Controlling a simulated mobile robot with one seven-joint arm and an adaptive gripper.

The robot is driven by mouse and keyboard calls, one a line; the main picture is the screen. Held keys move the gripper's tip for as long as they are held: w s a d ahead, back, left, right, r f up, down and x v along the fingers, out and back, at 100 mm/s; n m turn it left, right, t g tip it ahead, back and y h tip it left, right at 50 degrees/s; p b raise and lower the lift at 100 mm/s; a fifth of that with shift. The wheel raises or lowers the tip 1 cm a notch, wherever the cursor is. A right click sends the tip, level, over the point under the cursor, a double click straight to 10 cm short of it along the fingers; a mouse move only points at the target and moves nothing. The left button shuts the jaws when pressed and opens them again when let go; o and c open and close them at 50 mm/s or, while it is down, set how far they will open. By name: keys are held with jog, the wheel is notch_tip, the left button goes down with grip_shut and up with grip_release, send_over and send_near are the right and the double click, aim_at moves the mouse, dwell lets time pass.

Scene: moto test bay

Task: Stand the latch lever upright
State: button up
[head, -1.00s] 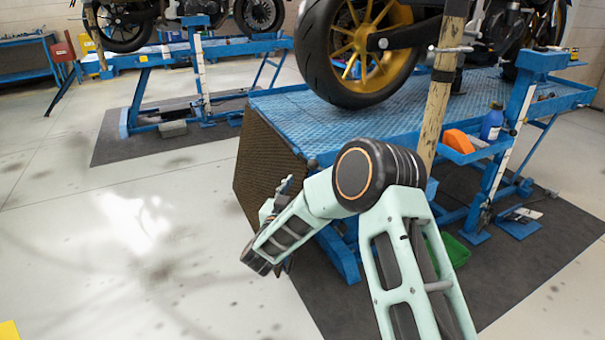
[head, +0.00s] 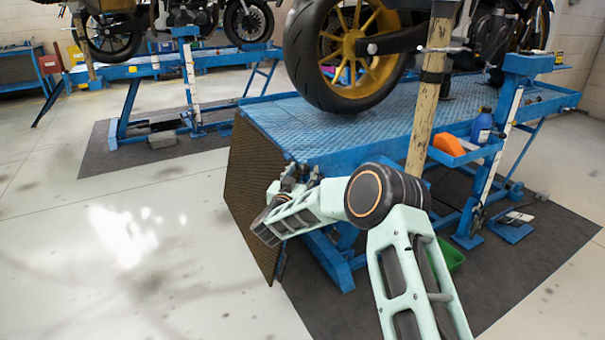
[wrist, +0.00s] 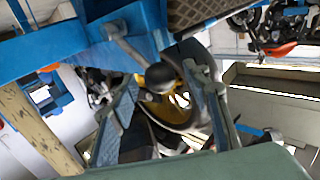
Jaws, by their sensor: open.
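The latch lever (wrist: 128,48) shows in the wrist view as a grey rod with a dark round knob, fixed to blue metal of the lift table. It slants down and right in that picture; its true tilt I cannot tell. My gripper (wrist: 160,76) is open, with one finger on each side of the knob end in the picture. I cannot tell whether either finger touches it. In the head view my gripper (head: 298,174) is at the near left corner of the blue lift table (head: 330,140). The lever is not clear there, among my gripper parts.
A motorcycle wheel (head: 345,60) stands on the table above my arm. A wooden post (head: 427,100) rises behind my arm. An orange item (head: 448,144) and a blue bottle (head: 482,127) sit on a side tray. The floor at left is clear.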

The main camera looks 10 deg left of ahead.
jog(key=shift+c, duration=0.4)
grip_shut()
jog(key=p, duration=0.1)
jog(key=r+p, duration=0.1)
jog(key=r+m+g+p, duration=0.1)
jog(key=shift+w+d, duration=0.25)
jog(key=shift+d, duration=0.15)
jog(key=shift+w+d+r+m+g+y+p, duration=0.4)
jog(key=shift+w+d+m+g+y+p, duration=0.45)
jog(key=shift+p, duration=1.6)
jog(key=shift+w+d+r+m+g+y+p, duration=0.5)
jog(key=shift+d+m+g+p, duration=0.4)
jog(key=shift+p, duration=1.55)
jog(key=shift+w+d+r+m+g+y+p, duration=0.35)
jog(key=shift+w+d+m+g+y+p, duration=0.55)
jog(key=shift+p, duration=1.55)
jog(key=shift+s+d+n+h, duration=0.15)
jog(key=shift+d+n+h, duration=0.1)
jog(key=shift+d+h, duration=0.15)
